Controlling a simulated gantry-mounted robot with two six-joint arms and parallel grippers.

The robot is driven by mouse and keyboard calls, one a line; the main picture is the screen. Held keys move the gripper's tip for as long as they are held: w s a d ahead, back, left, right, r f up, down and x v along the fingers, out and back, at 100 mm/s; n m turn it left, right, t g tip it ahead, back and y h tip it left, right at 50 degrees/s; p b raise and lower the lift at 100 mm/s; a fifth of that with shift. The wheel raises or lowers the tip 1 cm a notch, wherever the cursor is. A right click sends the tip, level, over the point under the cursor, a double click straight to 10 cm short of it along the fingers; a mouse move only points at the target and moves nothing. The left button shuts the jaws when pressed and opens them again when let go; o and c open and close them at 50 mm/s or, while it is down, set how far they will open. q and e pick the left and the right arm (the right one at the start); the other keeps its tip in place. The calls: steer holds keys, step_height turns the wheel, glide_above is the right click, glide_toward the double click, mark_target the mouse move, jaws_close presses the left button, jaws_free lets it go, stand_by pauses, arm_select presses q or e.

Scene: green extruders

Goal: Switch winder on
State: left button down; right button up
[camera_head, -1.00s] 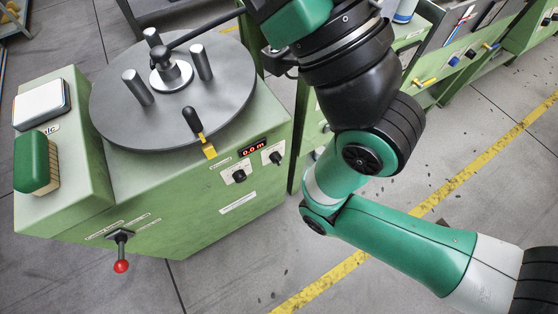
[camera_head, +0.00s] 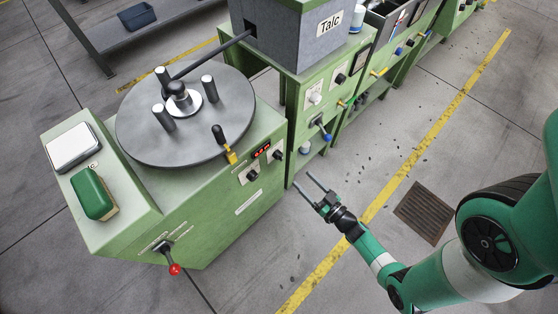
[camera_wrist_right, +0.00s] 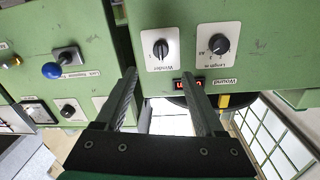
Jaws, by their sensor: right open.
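The green winder cabinet (camera_head: 190,215) stands at the left in the head view, with a round grey disc (camera_head: 150,140) on top. Its front has two black rotary knobs beside a small red display (camera_head: 262,150). The winder knob (camera_head: 277,155) is the right one there. In the right wrist view the winder knob (camera_wrist_right: 161,49), on a white "Winder" plate, shows upright-looking, just beyond the fingers. The length knob (camera_wrist_right: 219,44) is to its right. My right gripper (camera_head: 302,180) is open and empty, apart from the panel; its fingers also show in the wrist view (camera_wrist_right: 158,75). My left gripper is out of view.
A blue-knobbed lever (camera_head: 327,137) is on the neighbouring green cabinet. A red-knobbed lever (camera_head: 174,268) sticks out of the winder's front. A yellow-and-black lever (camera_head: 230,157) is by the disc. Floor in front is open, with a grate (camera_head: 424,212).

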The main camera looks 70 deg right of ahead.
mark_target(282, 159)
steer(key=b+x, duration=0.4)
steer(key=x, duration=0.8)
steer(key=shift+c, duration=0.3)
jaws_close()
